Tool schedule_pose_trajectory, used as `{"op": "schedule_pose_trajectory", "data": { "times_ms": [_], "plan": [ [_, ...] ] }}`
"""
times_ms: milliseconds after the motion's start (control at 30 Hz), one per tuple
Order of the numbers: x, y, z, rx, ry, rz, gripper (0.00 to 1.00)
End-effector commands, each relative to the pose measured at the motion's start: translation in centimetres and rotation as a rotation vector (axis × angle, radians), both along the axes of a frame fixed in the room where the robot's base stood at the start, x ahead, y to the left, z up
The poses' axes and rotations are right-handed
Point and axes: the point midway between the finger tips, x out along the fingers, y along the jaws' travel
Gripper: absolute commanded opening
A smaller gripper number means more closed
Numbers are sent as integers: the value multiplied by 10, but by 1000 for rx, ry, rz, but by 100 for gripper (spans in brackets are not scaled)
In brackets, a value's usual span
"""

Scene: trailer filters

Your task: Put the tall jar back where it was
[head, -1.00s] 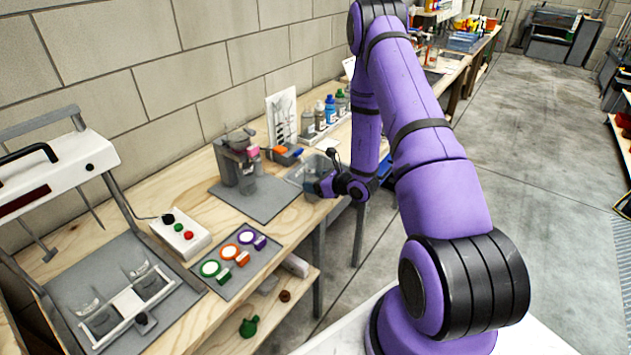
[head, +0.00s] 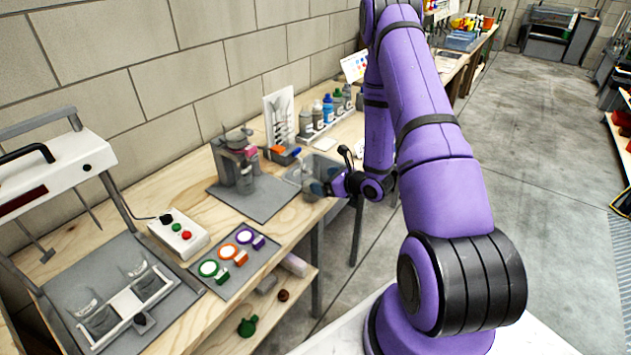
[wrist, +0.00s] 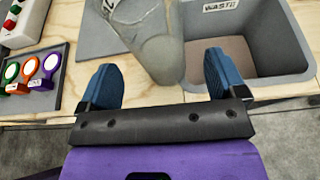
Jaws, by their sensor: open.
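A clear, greyish tall jar (wrist: 150,35) with a partly visible printed label is at the bench's front edge, between the grey mat and the waste bin. The wrist view cuts off its upper part. In the head view the jar (head: 313,188) shows just left of my gripper (head: 328,187). My gripper (wrist: 163,80) is open, with one blue fingertip to each side of the jar's near end. I see gaps between the fingers and the jar. Two clear vessels (head: 98,318) sit in a white rack under the stirrer stand at the left.
A grey bin marked WASTE (wrist: 262,40) is right beside the jar. A grey mat (head: 258,205) carries a small grey machine (head: 237,160). Several bottles (head: 328,110) stand along the wall. Coloured ring tags (head: 226,257) and a button box (head: 179,235) lie to the left.

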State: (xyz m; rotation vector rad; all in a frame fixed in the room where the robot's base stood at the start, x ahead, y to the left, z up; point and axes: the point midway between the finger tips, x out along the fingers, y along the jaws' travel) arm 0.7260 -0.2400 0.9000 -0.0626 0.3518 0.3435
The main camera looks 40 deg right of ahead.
Motion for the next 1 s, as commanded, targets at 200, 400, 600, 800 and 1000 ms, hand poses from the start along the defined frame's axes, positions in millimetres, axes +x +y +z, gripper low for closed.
{"op": "schedule_pose_trajectory", "data": {
  "times_ms": [200,400,600,800,1000],
  "plan": [
    [-38,-15,15,0,0,-3,90],
    [-58,-22,23,0,1,-1,90],
    [-58,-13,41,-12,-20,55,90],
    [-46,35,109,-80,-101,315,90],
    [-56,93,179,-200,-180,632,90]
  ]
}}
